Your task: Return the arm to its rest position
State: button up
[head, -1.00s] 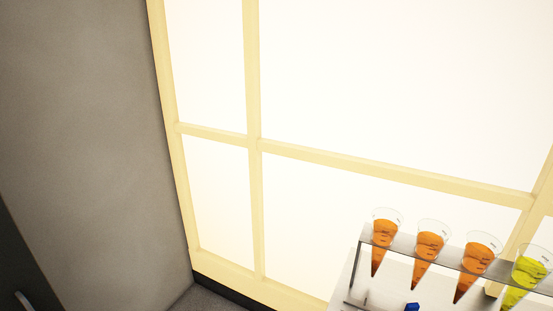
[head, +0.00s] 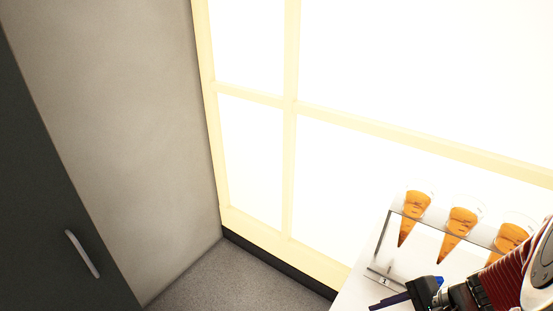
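My arm enters the head view from the lower right. My gripper (head: 388,301) is at its left end, dark with blue parts, low over the white surface in front of the sample rack. A dark finger points left. I cannot make out the gap between the fingers, and I see nothing held. The cone-shaped glasses of orange juice (head: 414,205), (head: 459,228), (head: 512,238) hang in the rack behind the arm. The arm covers part of the rack's right side.
The metal rack (head: 380,236) stands on a white table (head: 352,293). Behind it is a bright panelled window (head: 400,60). A grey wall (head: 140,110) and a dark cabinet door with a handle (head: 82,254) are at left. Grey floor (head: 225,278) shows clear between them.

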jog(key=a+r+n+t+h, duration=0.1)
jog(key=a+r+n+h, duration=0.2)
jog(key=a+r+n, duration=0.3)
jog(key=w+a+r+n+t+h, duration=0.1)
jog(key=a+r+n+h, duration=0.2)
jog(key=a+r+n, duration=0.3)
notch_tip(320, 180, up, 7)
jog(key=n, duration=0.4)
jog(key=shift+w+a+r+t, duration=0.15)
jog(key=shift+a+r+t, duration=0.05)
jog(key=shift+a+t, duration=0.1)
jog(key=shift+c, duration=0.6)
